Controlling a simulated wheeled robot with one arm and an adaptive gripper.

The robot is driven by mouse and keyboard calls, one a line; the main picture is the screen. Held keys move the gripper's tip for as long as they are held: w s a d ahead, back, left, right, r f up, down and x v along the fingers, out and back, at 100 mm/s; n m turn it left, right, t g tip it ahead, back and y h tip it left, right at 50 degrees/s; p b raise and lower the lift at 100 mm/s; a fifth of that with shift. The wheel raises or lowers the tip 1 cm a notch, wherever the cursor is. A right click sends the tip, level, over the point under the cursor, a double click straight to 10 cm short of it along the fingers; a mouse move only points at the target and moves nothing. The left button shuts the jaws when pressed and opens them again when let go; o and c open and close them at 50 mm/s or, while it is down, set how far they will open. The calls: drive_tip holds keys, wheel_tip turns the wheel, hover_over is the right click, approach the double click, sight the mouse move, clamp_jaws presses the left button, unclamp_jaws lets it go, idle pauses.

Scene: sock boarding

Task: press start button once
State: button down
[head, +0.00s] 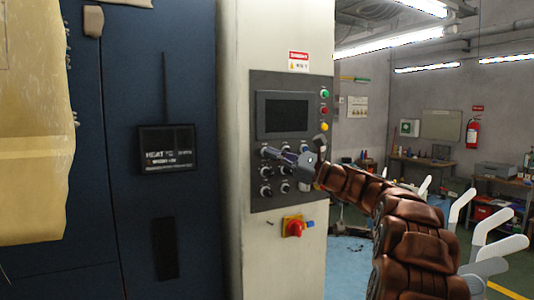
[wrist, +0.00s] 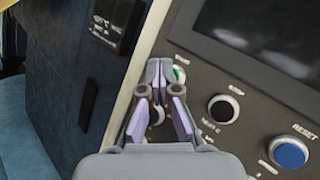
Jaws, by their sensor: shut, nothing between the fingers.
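The grey control panel (head: 290,88) on the cream cabinet holds a dark screen (head: 283,115) with knobs and buttons below it. In the wrist view, a green button (wrist: 180,74) shows just right of my fingertips, partly hidden by them. I cannot read its label. Another green button (head: 325,94) is at the panel's upper right. My gripper (head: 268,152) is shut and empty, in front of the panel's left side below the screen. Its fingers (wrist: 160,68) also show in the wrist view. I cannot tell whether the tips touch the panel or the button.
In the wrist view, a black button (wrist: 223,108) and a blue button (wrist: 289,154) labelled RESET lie right of my gripper. A red button (head: 324,110) is at the panel's right edge. A red-and-yellow switch (head: 294,227) sits below the panel. A dark blue machine (head: 150,85) stands left.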

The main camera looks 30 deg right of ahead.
drive_tip(key=shift+w, duration=0.15)
idle(0.5)
drive_tip(key=shift+s+f, duration=0.1)
drive_tip(key=shift+s, duration=0.7)
drive_tip(key=shift+s, duration=0.1)
drive_tip(key=s, duration=0.4)
drive_tip(key=shift+s+a, duration=0.25)
drive_tip(key=shift+s, duration=0.15)
idle(0.6)
